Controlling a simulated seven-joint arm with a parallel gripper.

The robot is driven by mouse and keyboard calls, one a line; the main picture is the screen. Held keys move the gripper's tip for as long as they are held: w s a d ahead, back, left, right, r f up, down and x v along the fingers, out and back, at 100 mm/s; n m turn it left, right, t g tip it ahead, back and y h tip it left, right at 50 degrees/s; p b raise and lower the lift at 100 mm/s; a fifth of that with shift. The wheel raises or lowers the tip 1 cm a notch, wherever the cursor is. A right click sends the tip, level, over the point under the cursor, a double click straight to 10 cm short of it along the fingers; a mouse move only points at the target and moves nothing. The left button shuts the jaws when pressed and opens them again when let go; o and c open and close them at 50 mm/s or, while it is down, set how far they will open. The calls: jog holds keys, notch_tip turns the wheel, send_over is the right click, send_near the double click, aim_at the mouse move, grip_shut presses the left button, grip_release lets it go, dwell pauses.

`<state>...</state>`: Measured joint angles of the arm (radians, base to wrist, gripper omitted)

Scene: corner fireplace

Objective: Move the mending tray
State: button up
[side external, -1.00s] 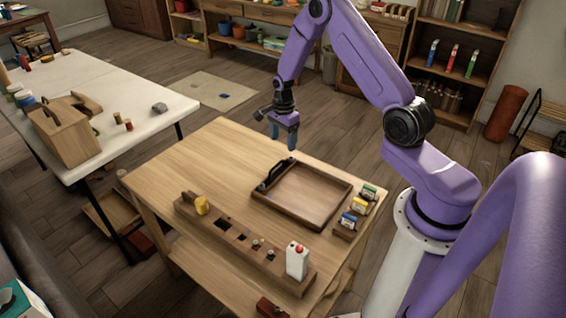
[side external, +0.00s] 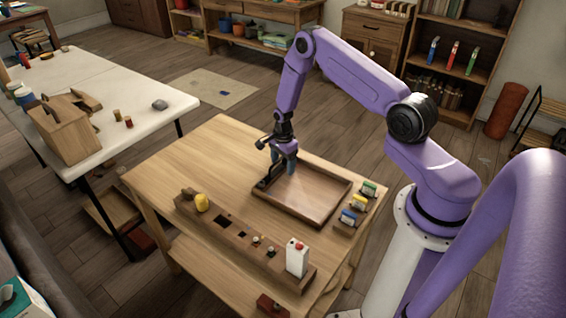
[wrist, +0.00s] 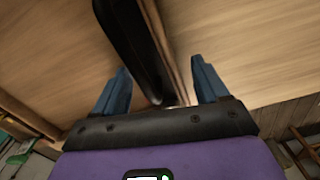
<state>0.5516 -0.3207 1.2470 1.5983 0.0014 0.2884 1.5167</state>
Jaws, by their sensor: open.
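The mending tray (side external: 312,197) is a shallow brown wooden tray lying flat on the light wooden table. It is empty, with a black handle (side external: 265,183) on its far left side. My gripper (side external: 282,163) is at the handle's upper end, low over the tray's far corner. In the wrist view the two blue fingers of my gripper (wrist: 160,85) are spread apart, with the black handle (wrist: 137,45) running between them, nearer the left finger. I cannot tell whether either finger touches it.
A wooden block organizer (side external: 235,238) with a yellow spool and a white bottle stands along the table's near side. The table (side external: 190,165) is bare left of the tray. A white table (side external: 140,88) stands further left.

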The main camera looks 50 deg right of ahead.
aim_at(260, 182)
grip_shut()
jog(key=shift+w+a, duration=0.2)
jog(key=shift+a, duration=2.15)
jog(key=shift+w+a, duration=0.15)
jog(key=shift+a, duration=2.2)
jog(key=shift+s+a, duration=0.15)
jog(key=shift+a, duration=1.05)
jog(key=shift+c, duration=1.4)
grip_release()
jog(key=shift+o, duration=1.3)
jog(key=shift+d, duration=0.1)
